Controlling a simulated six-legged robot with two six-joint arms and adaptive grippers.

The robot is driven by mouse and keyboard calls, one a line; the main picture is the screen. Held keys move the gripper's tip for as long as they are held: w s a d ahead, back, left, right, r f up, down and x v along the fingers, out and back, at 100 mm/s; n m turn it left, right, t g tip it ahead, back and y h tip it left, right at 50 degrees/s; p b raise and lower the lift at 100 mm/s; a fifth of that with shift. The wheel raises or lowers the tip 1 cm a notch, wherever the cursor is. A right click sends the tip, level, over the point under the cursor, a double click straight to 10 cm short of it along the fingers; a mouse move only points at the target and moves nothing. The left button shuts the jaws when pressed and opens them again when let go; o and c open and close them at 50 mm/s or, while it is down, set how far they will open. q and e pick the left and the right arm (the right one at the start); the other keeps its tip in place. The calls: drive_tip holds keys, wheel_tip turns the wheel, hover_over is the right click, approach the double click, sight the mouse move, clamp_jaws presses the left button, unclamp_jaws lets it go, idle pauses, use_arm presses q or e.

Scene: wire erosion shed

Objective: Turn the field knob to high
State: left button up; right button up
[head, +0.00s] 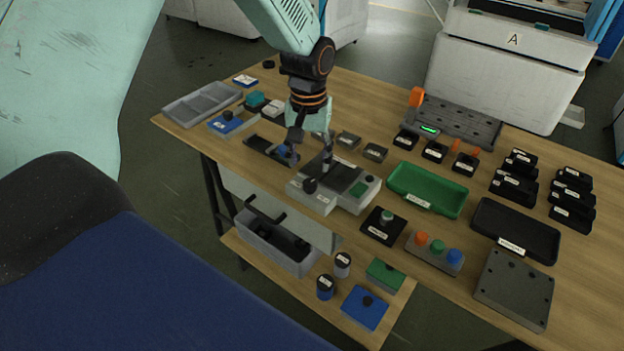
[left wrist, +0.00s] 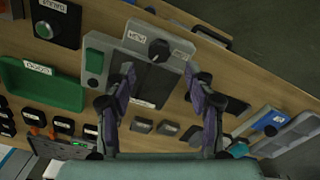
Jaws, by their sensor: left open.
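A grey box with a dark top plate (head: 336,177) stands near the front edge of the wooden table. A black knob (head: 310,186) is on its front-left part, between small white labels too small to read for certain. The left wrist view shows this knob (left wrist: 160,49) at the top middle, with its grey housing (left wrist: 115,45). My left gripper (head: 311,160) points down above the box, open and empty. In the left wrist view its fingertips (left wrist: 160,70) are spread, with the knob beyond them and apparently untouched. My right gripper is not in view.
A green button block (head: 366,186) is at the box's right side. Several small black bins stand behind. A grey divided tray (head: 203,103) is at the left.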

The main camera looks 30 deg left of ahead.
sight(310, 182)
use_arm(q)
drive_tip(key=f, duration=0.5)
drive_tip(key=shift+w+d+f+b, duration=0.1)
drive_tip(key=shift+w+f+b, duration=0.1)
drive_tip(key=shift+b, duration=0.2)
drive_tip(key=shift+s+a+f, duration=0.1)
drive_tip(key=shift+a+f, duration=0.1)
drive_tip(key=shift+f, duration=0.3)
drive_tip(key=shift+d, duration=0.2)
drive_tip(key=shift+c, duration=1.2)
drive_tip(key=shift+a, duration=0.1)
clamp_jaws()
